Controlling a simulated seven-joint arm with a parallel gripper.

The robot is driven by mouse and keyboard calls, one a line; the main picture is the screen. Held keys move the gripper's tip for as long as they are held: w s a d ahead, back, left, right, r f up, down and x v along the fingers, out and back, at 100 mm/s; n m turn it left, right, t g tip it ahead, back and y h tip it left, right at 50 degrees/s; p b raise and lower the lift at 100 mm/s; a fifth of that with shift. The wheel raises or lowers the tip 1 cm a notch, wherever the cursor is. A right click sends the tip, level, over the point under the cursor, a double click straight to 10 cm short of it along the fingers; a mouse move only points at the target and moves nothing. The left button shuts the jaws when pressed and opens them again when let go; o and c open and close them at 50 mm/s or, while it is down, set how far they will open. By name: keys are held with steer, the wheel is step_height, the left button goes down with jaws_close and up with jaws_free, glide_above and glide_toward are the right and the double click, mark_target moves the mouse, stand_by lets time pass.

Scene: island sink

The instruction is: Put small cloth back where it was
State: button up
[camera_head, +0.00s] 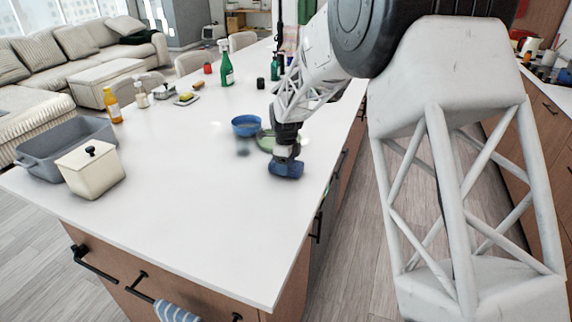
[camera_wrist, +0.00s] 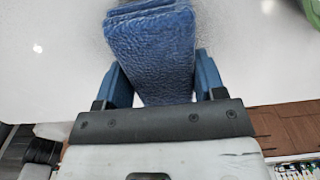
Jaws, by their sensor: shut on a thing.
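The small cloth (camera_wrist: 150,50) is blue, folded in layers with a creased surface. It shows in the wrist view between the two blue fingers of my gripper (camera_wrist: 162,78), which are shut on it. In the head view my gripper (camera_head: 286,160) is low over the white counter near its right edge, with the blue cloth (camera_head: 287,170) at its end. I cannot tell whether the cloth touches the counter.
A blue bowl (camera_head: 246,125) and a green dish (camera_head: 267,141) are just behind my gripper. A grey basin (camera_head: 62,142) and a cream lidded canister (camera_head: 91,172) stand at the left. Bottles stand farther back. The counter's front middle is clear. A striped towel (camera_head: 177,313) hangs below.

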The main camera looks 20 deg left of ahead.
steer(key=shift+f, duration=0.2)
steer(key=o, duration=0.9)
steer(key=shift+c, duration=0.2)
steer(key=shift+r, duration=0.2)
step_height(320, 180, up, 12)
stand_by(0.7)
